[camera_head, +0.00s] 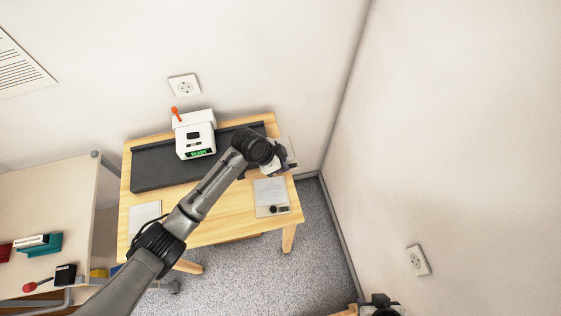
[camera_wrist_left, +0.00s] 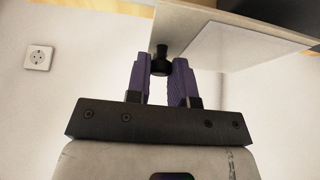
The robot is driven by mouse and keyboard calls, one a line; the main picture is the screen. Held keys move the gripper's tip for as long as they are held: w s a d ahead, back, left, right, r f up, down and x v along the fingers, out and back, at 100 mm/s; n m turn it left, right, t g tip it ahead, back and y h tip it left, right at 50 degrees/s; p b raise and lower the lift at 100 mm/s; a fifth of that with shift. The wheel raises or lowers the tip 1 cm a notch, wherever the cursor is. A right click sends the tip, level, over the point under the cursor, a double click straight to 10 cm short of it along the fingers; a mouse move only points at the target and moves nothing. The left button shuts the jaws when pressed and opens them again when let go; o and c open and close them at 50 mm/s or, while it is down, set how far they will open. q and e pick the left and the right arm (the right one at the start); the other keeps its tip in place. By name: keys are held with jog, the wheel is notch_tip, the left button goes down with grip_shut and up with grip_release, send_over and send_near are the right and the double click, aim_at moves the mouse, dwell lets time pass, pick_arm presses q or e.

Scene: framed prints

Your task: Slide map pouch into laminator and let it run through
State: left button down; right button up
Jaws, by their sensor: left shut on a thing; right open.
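The laminator (camera_head: 195,138) is a white box with a green lit display that looks like "READY" and an orange lever on top. It stands at the back of the wooden table. My left gripper (camera_head: 277,165) is at the table's right end, right of the laminator and apart from it. In the left wrist view its purple fingers (camera_wrist_left: 161,75) are shut on a small black knob (camera_wrist_left: 161,62) at the edge of a pale flat sheet (camera_wrist_left: 225,58), likely the map pouch. My right gripper (camera_head: 380,306) is open at the bottom edge, partly cut off, away from the table.
A long dark tray (camera_head: 155,175) runs along the wooden table (camera_head: 220,225). A grey plate with a black knob (camera_head: 272,194) lies front right, and a white sheet (camera_head: 145,214) front left. A cart (camera_head: 45,195) with small boxes stands left. Walls close in behind and right.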

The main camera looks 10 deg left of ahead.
pick_arm(q)
jog(key=shift+f, duration=0.65)
jog(key=shift+f, duration=0.1)
jog(key=shift+a, duration=0.15)
